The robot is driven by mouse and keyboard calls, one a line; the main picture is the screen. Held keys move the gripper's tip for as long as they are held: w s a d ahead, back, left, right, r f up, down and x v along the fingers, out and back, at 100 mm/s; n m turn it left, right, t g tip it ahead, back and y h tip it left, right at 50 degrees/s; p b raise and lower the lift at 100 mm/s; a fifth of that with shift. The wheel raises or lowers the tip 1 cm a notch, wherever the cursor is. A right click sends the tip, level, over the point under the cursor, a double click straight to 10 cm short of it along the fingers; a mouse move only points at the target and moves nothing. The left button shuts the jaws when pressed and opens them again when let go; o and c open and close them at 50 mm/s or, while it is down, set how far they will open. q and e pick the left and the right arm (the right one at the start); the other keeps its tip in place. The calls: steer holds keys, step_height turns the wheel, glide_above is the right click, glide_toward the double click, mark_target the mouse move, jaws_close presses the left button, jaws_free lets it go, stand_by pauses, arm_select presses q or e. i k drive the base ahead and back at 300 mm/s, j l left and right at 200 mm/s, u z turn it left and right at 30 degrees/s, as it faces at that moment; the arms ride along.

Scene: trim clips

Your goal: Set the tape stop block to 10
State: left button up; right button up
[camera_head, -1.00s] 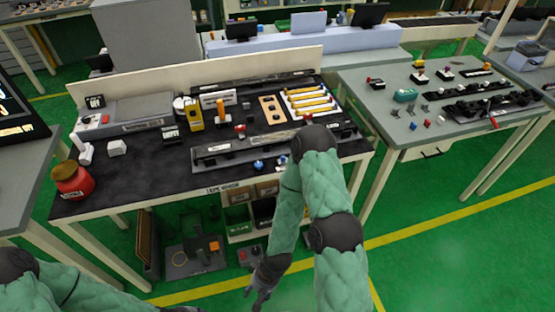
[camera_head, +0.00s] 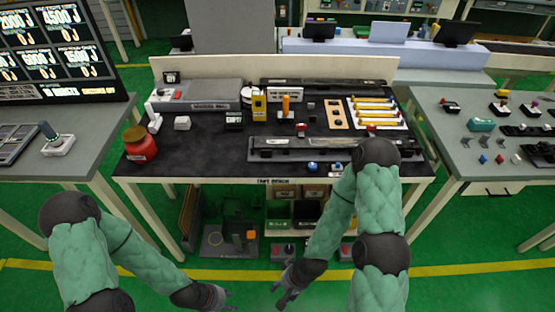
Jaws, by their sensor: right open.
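A bench with a black top (camera_head: 215,150) stands in front of me. A long dark grey rail (camera_head: 290,148) lies along its front right part, with small dark parts and blue knobs (camera_head: 311,166) near its front edge. I cannot tell for certain which part is the tape stop block, and no scale numbers are readable. My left gripper (camera_head: 218,298) is low at the bottom, in front of the bench; its fingers are too small to judge. My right gripper (camera_head: 284,294) is open and empty, also low in front of the bench. Both are apart from the bench top.
A red jar (camera_head: 139,145) stands at the bench's left end. A yellow device (camera_head: 259,104) and a tray of yellow rods (camera_head: 375,112) stand towards the back. A screen (camera_head: 60,50) is at left, another grey table (camera_head: 470,135) at right. Bins sit under the bench.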

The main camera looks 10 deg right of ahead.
mark_target(338, 168)
steer(key=i+l+z, duration=0.1)
steer(key=z, duration=0.85)
